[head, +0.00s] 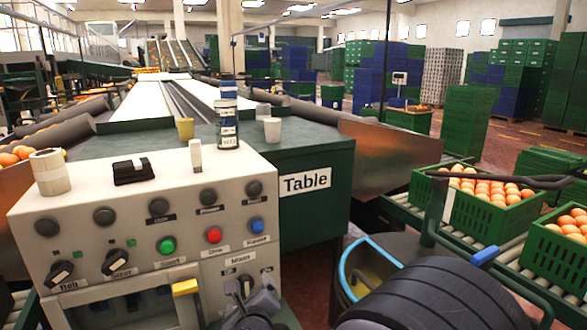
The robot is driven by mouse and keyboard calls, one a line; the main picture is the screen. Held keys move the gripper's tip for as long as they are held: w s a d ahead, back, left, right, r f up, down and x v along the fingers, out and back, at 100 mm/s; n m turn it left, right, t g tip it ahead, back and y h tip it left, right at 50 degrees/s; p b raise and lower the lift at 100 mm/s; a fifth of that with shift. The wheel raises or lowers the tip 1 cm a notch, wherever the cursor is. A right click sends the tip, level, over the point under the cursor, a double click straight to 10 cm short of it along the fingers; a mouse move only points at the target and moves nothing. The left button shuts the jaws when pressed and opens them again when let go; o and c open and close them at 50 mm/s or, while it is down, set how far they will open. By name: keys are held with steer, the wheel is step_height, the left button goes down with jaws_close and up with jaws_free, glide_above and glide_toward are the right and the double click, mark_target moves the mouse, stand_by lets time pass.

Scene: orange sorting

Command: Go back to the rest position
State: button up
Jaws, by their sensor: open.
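My gripper (258,300) shows at the bottom edge of the head view, just in front of the lower right part of the control panel (130,222). It is dark grey and open, and I see nothing held in it. Its lower part is cut off by the picture edge.
On the panel top are a tape roll (49,174), a black wallet-like item (133,171) and a small white object (195,157). Cups and cans stand on the green table (316,216) behind. Green crates (478,215) of oranges sit on rollers at right.

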steer(key=shift+m+g+y, duration=0.4)
steer(key=shift+m+y, duration=0.1)
steer(key=shift+m, duration=0.5)
steer(key=p+v, duration=0.1)
steer(key=v, duration=0.6)
steer(key=shift+d+r, duration=0.1)
